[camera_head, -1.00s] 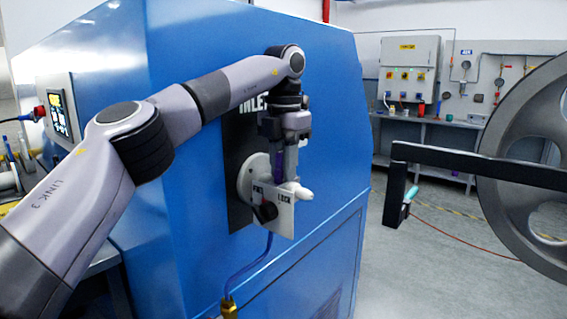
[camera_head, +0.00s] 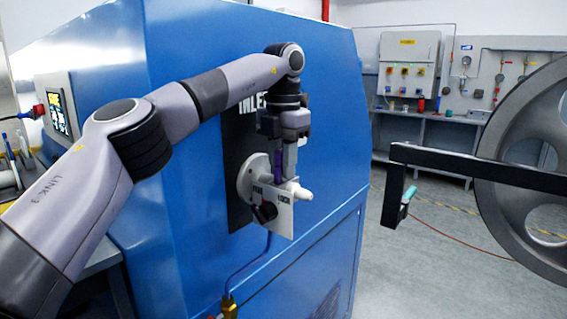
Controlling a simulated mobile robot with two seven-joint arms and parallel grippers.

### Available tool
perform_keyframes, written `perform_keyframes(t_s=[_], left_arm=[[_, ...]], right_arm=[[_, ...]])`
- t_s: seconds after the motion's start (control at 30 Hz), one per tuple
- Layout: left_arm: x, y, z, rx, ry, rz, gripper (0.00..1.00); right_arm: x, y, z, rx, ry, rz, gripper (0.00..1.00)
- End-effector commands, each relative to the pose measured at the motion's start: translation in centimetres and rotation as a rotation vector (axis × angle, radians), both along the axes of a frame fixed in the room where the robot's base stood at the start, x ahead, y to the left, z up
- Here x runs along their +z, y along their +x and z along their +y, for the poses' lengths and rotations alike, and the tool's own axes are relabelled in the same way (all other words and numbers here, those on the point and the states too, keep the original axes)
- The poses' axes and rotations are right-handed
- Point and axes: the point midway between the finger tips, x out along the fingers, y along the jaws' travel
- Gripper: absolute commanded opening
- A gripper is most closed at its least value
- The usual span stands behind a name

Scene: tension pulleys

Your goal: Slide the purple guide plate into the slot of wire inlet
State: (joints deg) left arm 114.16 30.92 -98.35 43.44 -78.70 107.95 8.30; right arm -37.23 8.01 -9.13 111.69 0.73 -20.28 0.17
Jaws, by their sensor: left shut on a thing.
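The wire inlet (camera_head: 250,184) is a whitish round flange with a box-shaped front marked LOCK, mounted on a black panel of the blue machine. A white knob sticks out at its right and a dark knob at its front. My left gripper (camera_head: 285,165) points down just above the inlet, with its fingers shut on the purple guide plate (camera_head: 278,165). Only a thin purple strip of the plate shows, upright between the fingers and at the top of the inlet. I cannot tell how deep it sits in the slot. My right gripper is not in view.
The blue machine (camera_head: 200,220) fills the left and middle. A blue hose with a brass fitting (camera_head: 229,307) hangs below the inlet. A large grey wheel (camera_head: 515,190) and black bar (camera_head: 470,168) stand at right. Open floor lies between.

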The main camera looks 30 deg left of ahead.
Motion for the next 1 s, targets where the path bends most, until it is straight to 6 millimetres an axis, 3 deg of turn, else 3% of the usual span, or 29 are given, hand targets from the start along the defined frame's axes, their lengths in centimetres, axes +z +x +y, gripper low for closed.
perform_keyframes(t_s=[1.0], left_arm=[[-0.36, -0.02, -0.02, 0.001, 0.0, -0.004, 0.0]], right_arm=[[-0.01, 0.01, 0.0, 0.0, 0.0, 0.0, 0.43]])
